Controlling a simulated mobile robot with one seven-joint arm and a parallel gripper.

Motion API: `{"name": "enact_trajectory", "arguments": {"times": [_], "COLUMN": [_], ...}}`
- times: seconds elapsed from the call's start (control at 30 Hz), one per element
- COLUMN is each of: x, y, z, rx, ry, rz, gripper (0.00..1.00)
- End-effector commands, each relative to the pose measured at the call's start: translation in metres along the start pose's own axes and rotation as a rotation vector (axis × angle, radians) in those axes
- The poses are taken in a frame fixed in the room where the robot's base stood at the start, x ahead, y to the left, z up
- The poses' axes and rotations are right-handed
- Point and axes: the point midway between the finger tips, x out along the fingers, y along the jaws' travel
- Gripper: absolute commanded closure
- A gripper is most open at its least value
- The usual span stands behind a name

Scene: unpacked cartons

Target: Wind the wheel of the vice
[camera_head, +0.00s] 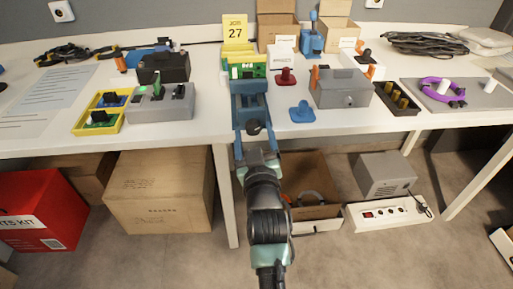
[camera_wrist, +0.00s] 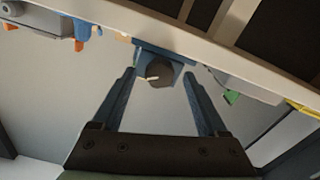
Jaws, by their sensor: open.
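The blue vice (camera_head: 249,88) is at the front edge of the table, in the middle of the head view, with a green circuit board (camera_head: 247,70) at its far end. Its dark round wheel (camera_head: 253,127) faces me. In the wrist view the wheel (camera_wrist: 160,74) shows a pale mark on its face, in front of the blue vice body (camera_wrist: 165,52). My gripper (camera_wrist: 160,78) is open and empty, with one finger on each side of the wheel in the picture. Neither finger visibly touches it. I cannot tell how deep the wheel sits between the fingers.
A grey box (camera_head: 341,88) and a blue knobbed piece (camera_head: 302,112) stand right of the vice. A grey switch box (camera_head: 161,103) and a yellow tray (camera_head: 99,113) stand left. The white table leg (camera_head: 225,190) is left of my arm. Cartons (camera_head: 158,190) lie below.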

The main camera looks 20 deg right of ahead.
Motion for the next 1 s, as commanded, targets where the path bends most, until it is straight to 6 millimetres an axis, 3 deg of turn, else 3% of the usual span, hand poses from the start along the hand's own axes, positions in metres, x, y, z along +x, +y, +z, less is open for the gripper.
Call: {"name": "enact_trajectory", "arguments": {"times": [0.6, 0.8, 1.0], "x": [-0.103, -0.122, -0.126], "y": [0.0, 0.0, 0.0], "z": [0.0, 0.0, 0.0], "rx": [0.001, -0.001, -0.001], "ry": [-0.003, -0.002, 0.0], "rz": [-0.002, -0.001, 0.0], "gripper": [0.24, 0.24, 0.24]}}
